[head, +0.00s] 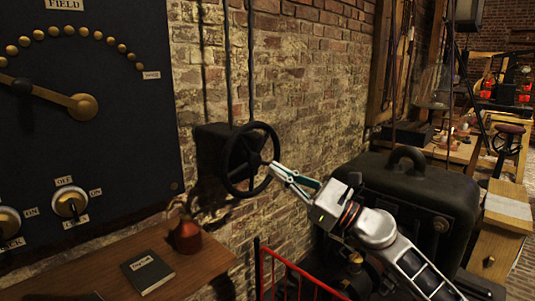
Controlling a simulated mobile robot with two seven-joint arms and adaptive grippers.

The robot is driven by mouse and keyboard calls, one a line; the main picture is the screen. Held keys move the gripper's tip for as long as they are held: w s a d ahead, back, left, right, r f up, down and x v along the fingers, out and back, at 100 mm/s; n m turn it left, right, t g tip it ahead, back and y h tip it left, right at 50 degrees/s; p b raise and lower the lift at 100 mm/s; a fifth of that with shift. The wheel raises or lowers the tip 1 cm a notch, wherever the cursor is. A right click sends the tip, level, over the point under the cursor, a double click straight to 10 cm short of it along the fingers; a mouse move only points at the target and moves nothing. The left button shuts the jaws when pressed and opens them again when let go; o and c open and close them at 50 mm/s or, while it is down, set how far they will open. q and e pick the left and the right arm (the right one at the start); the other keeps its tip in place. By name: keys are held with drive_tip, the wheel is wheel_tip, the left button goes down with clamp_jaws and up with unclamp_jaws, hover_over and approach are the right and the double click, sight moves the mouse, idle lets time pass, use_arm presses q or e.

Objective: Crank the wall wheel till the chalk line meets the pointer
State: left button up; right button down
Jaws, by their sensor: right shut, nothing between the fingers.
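The black spoked wall wheel (251,160) is mounted on a dark box (209,150) on the brick wall, near the middle of the head view. My right gripper (279,171) reaches in from the lower right. Its fingers are shut with nothing between them, and the tips are at the right side of the wheel's rim. I cannot tell whether they touch it. I cannot make out a chalk line or a pointer on the wheel or its box. My left gripper is not in view.
A black panel (120,120) with a brass-studded dial and switches fills the left. Below it, a wooden shelf (205,262) holds a dark book (147,271) and a red container (187,236). A red rail (285,262) and a black handled case (425,190) stand near my right arm.

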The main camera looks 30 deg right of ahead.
drive_tip(key=s+a+f+m+t+h+p, duration=0.1)
drive_tip(key=s+a+f+m+t+h, duration=0.15)
drive_tip(key=m+h, duration=0.55)
drive_tip(key=s+a+f+m+t+h+p, duration=0.1)
drive_tip(key=s+a+f+m+t+h, duration=0.25)
drive_tip(key=m, duration=0.65)
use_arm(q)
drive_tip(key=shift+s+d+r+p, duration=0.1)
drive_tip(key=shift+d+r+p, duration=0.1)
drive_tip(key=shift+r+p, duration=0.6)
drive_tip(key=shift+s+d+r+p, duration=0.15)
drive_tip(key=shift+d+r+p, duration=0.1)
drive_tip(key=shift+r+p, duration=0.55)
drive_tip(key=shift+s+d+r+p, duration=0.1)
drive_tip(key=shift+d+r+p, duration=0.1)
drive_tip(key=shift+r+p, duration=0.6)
use_arm(e)
drive_tip(key=w+d+r+h, duration=0.1)
drive_tip(key=w+d+r, duration=0.1)
drive_tip(key=w+r, duration=0.7)
drive_tip(key=shift+w+g+h, duration=0.15)
drive_tip(key=shift+g+h, duration=0.15)
drive_tip(key=shift+h, duration=0.05)
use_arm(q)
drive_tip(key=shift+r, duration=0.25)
use_arm(e)
drive_tip(key=shift+r, duration=0.15)
